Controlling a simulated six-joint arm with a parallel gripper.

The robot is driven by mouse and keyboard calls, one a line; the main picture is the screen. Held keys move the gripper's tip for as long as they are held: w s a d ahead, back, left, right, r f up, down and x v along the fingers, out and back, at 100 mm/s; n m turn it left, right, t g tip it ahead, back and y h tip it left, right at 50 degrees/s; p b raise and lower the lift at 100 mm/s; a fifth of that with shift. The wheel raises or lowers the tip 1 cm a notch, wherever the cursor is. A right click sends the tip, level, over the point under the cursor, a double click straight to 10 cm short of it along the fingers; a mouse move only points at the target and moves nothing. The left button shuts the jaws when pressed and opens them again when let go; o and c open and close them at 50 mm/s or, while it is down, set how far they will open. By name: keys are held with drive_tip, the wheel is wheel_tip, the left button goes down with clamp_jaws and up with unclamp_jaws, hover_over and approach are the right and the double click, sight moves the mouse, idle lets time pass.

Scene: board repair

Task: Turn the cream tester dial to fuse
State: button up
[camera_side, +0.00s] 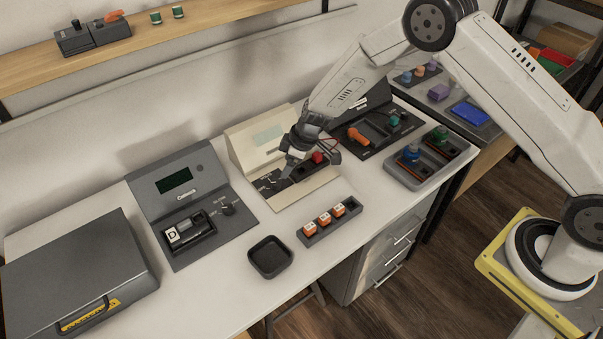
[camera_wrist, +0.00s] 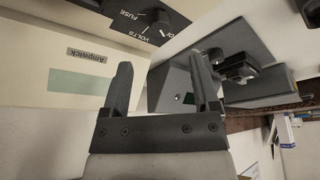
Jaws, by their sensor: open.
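The cream tester (camera_side: 258,140) stands on the white bench, with a pale display and a dark front panel. In the wrist view its face (camera_wrist: 60,50) appears upside down with the name Ampwick. Its black dial (camera_wrist: 160,30) sits by the printed words FUSE and VOLTS; I cannot tell for sure which mark it points at. My gripper (camera_side: 285,172) is over the tester's front panel and hides part of it in the side view. In the wrist view my gripper (camera_wrist: 163,82) has its two fingers apart with nothing between them, and the dial lies beyond the fingertips.
A grey tester (camera_side: 178,182) with its own dial stands left. A black tray (camera_side: 270,258) and a rack with orange blocks (camera_side: 329,222) lie in front. A grey case (camera_side: 75,272) is at far left. A dark tester with an orange part (camera_side: 357,136) stands right.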

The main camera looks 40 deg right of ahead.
sight(277, 182)
drive_tip(key=shift+f, duration=0.1)
drive_tip(key=shift+x, duration=3.75)
clamp_jaws()
